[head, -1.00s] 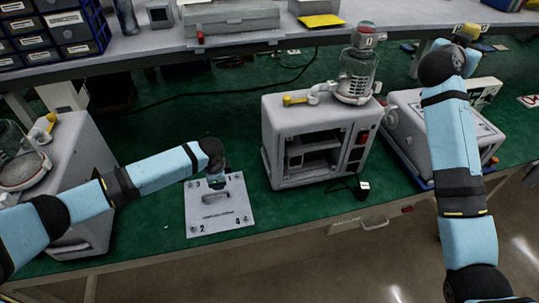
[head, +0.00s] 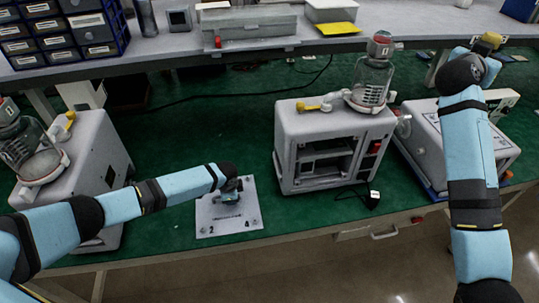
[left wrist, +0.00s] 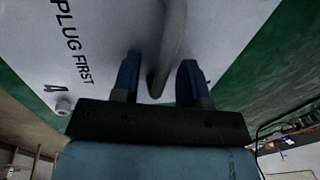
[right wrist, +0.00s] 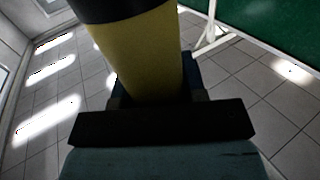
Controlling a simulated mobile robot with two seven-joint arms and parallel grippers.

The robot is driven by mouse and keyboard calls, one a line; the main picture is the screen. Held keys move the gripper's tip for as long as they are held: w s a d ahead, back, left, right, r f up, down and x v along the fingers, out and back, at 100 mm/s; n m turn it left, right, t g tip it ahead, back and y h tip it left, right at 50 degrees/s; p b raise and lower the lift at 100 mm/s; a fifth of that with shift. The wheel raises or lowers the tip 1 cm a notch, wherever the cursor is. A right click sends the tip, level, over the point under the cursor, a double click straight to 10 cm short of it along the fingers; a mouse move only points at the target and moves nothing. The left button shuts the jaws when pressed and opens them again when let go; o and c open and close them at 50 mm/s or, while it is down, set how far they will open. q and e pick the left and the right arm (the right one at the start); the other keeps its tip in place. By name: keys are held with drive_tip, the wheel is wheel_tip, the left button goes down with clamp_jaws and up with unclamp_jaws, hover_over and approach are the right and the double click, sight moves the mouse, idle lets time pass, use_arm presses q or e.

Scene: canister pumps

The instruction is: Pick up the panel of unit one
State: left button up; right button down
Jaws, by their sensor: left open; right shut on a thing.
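The light grey panel (head: 215,222) lies flat on the green mat, with dark printed text, corner numbers and a raised handle. It also fills much of the left wrist view (left wrist: 35,55). My left gripper (head: 232,192) is down over the panel. Its two fingers (left wrist: 160,80) are open, one on each side of the grey handle (left wrist: 173,40). Unit one (head: 292,152), a grey box with a glass canister on top, stands right of the panel with its front open. My right gripper (right wrist: 150,85) is shut on a yellow thing with a black end (right wrist: 143,55), held up at the right.
Another grey pump unit (head: 95,140) stands at the left, near my left arm. A third unit (head: 430,135) lies at the right. A black plug (head: 372,200) lies by unit one. A raised shelf (head: 260,55) runs along the back.

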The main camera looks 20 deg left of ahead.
use_arm(q)
clamp_jaws()
drive_tip(key=shift+r, duration=0.1)
wheel_tip(320, 180, up, 20)
drive_tip(key=b, duration=0.1)
idle(0.5)
